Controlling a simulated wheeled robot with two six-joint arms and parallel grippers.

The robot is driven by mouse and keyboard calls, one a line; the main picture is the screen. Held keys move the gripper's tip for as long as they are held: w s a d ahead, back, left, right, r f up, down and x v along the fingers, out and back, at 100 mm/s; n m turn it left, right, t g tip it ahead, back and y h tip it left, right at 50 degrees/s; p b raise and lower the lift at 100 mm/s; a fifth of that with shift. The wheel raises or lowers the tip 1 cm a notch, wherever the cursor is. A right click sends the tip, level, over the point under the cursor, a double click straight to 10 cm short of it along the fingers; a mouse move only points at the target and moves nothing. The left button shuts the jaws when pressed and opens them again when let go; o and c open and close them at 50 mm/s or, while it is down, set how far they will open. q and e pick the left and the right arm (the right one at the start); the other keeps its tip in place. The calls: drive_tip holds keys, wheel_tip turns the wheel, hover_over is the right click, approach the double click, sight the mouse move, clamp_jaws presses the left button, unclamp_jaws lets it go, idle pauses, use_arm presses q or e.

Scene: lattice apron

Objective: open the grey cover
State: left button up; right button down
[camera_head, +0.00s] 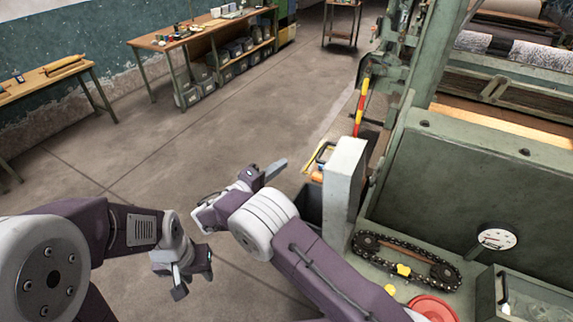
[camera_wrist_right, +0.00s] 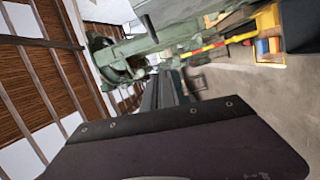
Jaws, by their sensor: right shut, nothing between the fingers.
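A light grey slab-like cover (camera_head: 345,182) stands upright at the left edge of the green machine, beside an exposed chain on two sprockets (camera_head: 405,257). I take this slab to be the grey cover; its hinge is not clear. My right gripper (camera_head: 272,171) is shut and empty, left of the cover and apart from it, over the floor. In the right wrist view its dark fingers (camera_wrist_right: 166,90) point away from the camera, together. My left gripper (camera_head: 193,279) hangs low over the floor at the lower left, its fingers apart and empty.
The green machine (camera_head: 470,185) fills the right side, with a round gauge (camera_head: 496,237) and a red round part (camera_head: 432,308). A dark bin (camera_head: 311,204) stands left of the cover. Workbenches (camera_head: 205,40) line the back wall. The floor at left is free.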

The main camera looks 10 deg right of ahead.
drive_tip(key=w+d+p, duration=0.2)
drive_tip(key=d+p, duration=0.4)
drive_tip(key=d, duration=0.2)
drive_tip(key=shift+w+f, duration=0.2)
drive_tip(key=shift+f, duration=0.05)
drive_tip(key=shift+d, duration=0.1)
